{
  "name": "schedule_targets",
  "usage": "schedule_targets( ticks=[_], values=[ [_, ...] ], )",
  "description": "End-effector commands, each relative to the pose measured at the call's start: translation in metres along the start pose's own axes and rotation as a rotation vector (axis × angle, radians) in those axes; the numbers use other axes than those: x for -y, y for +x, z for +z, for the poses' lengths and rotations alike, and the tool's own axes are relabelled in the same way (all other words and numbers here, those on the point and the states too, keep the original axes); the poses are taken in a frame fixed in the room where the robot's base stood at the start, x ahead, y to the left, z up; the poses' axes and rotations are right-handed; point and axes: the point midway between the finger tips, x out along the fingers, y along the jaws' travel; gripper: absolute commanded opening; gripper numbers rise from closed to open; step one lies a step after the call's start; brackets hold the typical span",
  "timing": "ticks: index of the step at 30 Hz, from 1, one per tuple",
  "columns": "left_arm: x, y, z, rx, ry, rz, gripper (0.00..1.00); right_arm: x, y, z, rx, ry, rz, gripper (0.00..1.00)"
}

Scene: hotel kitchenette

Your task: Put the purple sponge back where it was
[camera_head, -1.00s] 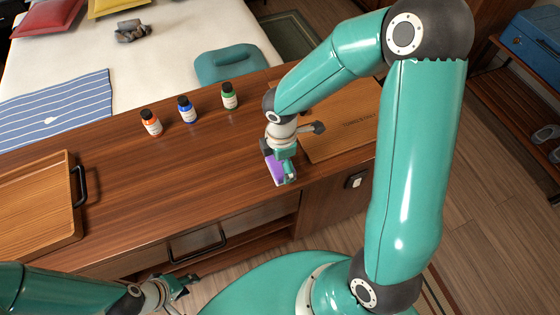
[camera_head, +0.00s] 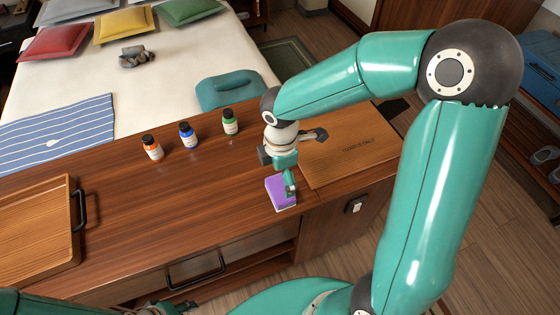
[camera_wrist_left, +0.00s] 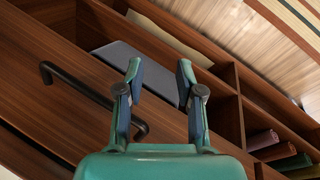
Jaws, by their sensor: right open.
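The purple sponge (camera_head: 280,194) lies flat on the wooden counter (camera_head: 190,215) near its front edge, left of the lighter wooden board. My right gripper (camera_head: 289,187) is open and points down right at the sponge, with a finger in front of its right part. I cannot tell whether the finger touches it. My left gripper (camera_wrist_left: 160,78) is open and empty in the left wrist view, over the cabinet front. In the head view only a bit of it shows at the bottom edge.
Orange (camera_head: 152,149), blue (camera_head: 187,136) and green-labelled (camera_head: 230,123) bottles stand behind the sponge. A wooden tray (camera_head: 40,225) with a black handle is at left. The board (camera_head: 350,150) is at right. The counter between tray and sponge is clear.

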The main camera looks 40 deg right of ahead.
Motion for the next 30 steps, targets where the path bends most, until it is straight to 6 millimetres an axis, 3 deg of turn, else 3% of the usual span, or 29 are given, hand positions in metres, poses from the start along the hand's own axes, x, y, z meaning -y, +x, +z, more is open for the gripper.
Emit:
schedule_targets(
  ticks=[3,10,30],
  values=[
    [0.0,0.0,0.0,0.0,0.0,0.0,0.37,-0.001,-0.024,0.0,-0.001,0.001,0.005,1.0],
    [0.0,0.0,0.0,0.0,0.0,0.0,0.37,0.0,-0.049,0.0,0.0,-0.001,0.0,1.0],
    [0.0,0.0,0.0,0.0,0.0,0.0,0.37,0.001,-0.052,0.0,0.0,0.0,-0.002,1.0]
  ],
)
